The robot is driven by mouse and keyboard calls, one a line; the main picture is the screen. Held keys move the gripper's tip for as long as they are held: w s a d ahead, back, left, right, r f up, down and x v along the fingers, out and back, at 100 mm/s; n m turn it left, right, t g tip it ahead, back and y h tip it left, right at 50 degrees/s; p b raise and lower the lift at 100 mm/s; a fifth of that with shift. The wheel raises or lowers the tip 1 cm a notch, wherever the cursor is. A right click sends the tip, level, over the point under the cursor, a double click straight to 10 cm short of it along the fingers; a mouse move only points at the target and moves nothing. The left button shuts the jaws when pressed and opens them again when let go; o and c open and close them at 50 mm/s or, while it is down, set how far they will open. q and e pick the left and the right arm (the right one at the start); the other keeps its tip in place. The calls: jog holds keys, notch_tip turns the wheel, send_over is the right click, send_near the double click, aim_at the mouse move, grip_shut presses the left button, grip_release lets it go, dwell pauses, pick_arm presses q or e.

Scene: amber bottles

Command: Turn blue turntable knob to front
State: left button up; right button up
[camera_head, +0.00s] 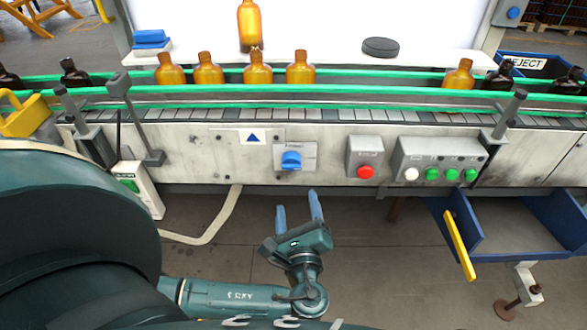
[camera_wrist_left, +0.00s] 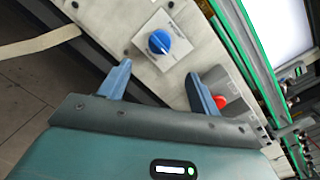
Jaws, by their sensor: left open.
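The blue turntable knob (camera_head: 291,160) sits on a light plate on the conveyor's front panel, below a blue triangle sign. In the left wrist view the knob (camera_wrist_left: 159,42) is round with a pale pointer mark, on a plate with small lettering too small to read. My left gripper (camera_head: 298,208) is below and in front of the knob, with its blue fingers pointing up toward the panel. In the left wrist view its fingers (camera_wrist_left: 158,82) are spread apart, with nothing between them, and the knob lies beyond the tips, untouched. My right gripper is not in view.
A red button (camera_head: 365,172) and a box with white and green buttons (camera_head: 440,160) are right of the knob. Amber bottles (camera_head: 257,68) stand on the conveyor behind. A blue reject bin (camera_head: 510,225) with a yellow handle is at right. Floor is clear around the gripper.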

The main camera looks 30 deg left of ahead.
aim_at(293, 169)
pick_arm(q)
jog(key=p+x, duration=0.1)
jog(key=x, duration=0.9)
jog(key=shift+w+a, duration=0.45)
jog(key=shift+w, duration=0.1)
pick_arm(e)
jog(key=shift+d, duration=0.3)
pick_arm(q)
jog(key=shift+c, duration=0.2)
jog(key=c, duration=0.9)
jog(key=shift+c, duration=0.2)
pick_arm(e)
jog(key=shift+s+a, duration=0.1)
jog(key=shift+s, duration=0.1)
